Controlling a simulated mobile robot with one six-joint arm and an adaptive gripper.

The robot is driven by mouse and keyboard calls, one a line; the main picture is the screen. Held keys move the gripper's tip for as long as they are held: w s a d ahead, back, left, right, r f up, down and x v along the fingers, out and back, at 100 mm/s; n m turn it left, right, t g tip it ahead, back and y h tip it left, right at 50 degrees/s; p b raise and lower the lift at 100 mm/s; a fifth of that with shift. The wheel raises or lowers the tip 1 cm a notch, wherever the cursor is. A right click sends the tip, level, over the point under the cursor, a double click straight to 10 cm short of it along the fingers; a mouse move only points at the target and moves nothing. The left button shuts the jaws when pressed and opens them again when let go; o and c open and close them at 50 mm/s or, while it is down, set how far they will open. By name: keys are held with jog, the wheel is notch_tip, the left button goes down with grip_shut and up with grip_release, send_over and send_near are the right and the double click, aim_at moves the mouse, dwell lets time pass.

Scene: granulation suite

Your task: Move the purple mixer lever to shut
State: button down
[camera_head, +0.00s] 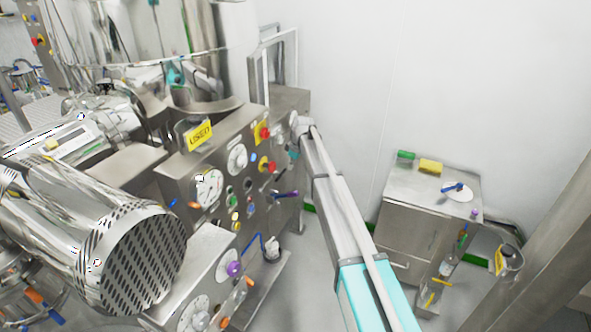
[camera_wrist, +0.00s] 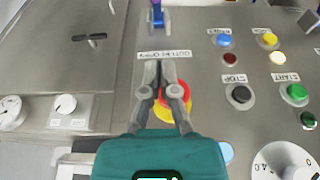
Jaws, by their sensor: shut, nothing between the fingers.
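A small blue-and-purple handle (camera_wrist: 157,16) at the top of the wrist view looks like the same lever. My gripper (camera_wrist: 159,66) is shut and empty, with its fingertips below that handle and apart from it in the picture. The fingers overlap the label under the handle and partly hide a red button with a yellow base (camera_wrist: 176,103). In the head view my arm hides the fingers. I cannot tell the lever's set position.
The control panel (camera_head: 182,176) carries dials, buttons and a yellow sign (camera_head: 198,134). A perforated steel drum (camera_head: 140,255) is at the left. A second purple knob (camera_head: 234,269) is on the lower panel. A steel cabinet (camera_head: 400,225) stands right of my arm, with floor between.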

jog(key=b, duration=0.9)
send_over(289, 193)
jog(key=shift+s+d+x, duration=0.15)
jog(key=shift+d+x, duration=0.05)
jog(key=shift+x, duration=1.3)
jog(key=shift+s+d+x, duration=0.1)
jog(key=shift+d+x, duration=0.15)
jog(key=shift+x, duration=1.25)
jog(key=shift+s+d+x, duration=0.15)
jog(key=shift+d+x, duration=0.05)
jog(key=shift+x, duration=1.3)
jog(key=shift+s+d+f+b, duration=0.15)
jog(key=shift+d+f+b, duration=0.3)
jog(key=shift+f+b, duration=0.3)
jog(key=shift+s+d+f+b, duration=0.15)
jog(key=shift+d+f+b, duration=0.4)
jog(key=shift+f, duration=0.35)
